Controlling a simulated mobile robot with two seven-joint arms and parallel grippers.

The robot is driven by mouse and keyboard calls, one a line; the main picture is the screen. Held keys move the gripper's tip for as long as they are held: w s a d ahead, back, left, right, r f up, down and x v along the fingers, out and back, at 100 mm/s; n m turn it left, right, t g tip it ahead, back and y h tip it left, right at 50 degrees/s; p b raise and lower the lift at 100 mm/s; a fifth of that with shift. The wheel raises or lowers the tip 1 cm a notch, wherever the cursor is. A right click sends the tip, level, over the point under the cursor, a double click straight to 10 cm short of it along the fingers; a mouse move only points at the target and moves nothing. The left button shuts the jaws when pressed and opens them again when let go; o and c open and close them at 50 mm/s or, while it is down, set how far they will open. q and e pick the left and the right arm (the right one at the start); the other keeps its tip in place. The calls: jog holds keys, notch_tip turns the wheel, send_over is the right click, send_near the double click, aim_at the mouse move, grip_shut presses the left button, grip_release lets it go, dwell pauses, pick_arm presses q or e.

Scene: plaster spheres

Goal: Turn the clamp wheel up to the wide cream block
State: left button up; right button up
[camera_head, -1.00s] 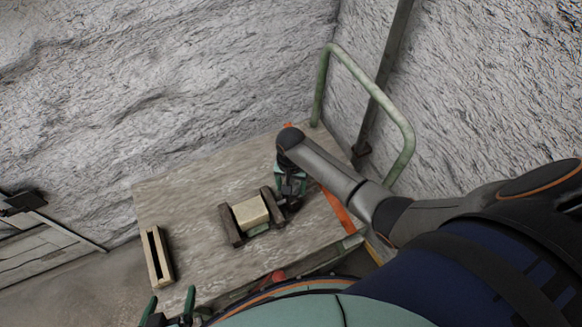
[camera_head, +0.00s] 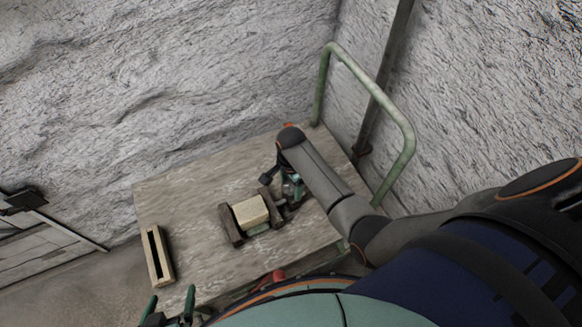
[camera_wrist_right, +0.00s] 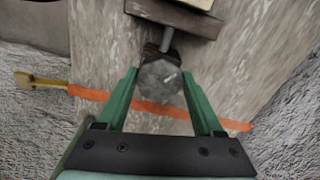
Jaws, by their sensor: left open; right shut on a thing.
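The wide cream block (camera_head: 250,211) sits between the two dark jaws of the clamp (camera_head: 230,226) on the table. Whether the jaw on the wheel side touches the block, I cannot tell. My right gripper (camera_wrist_right: 156,90) is shut on the wheel, one green finger on each side. In the head view my arm largely hides this grip. My left gripper (camera_head: 171,304) is open and empty at the table's near edge.
A slotted wooden piece (camera_head: 158,257) lies at the table's left side. An orange strip (camera_wrist_right: 160,108) crosses beneath the wheel in the right wrist view. A green rail (camera_head: 405,130) rises at the table's right end. The table top (camera_head: 190,195) behind the clamp is clear.

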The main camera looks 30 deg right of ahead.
jog(key=shift+w+d, duration=0.1)
jog(key=shift+d, duration=0.05)
dwell(0.3)
jog(key=o, duration=1.4)
jog(key=shift+c, duration=0.2)
jog(key=shift+r, duration=0.1)
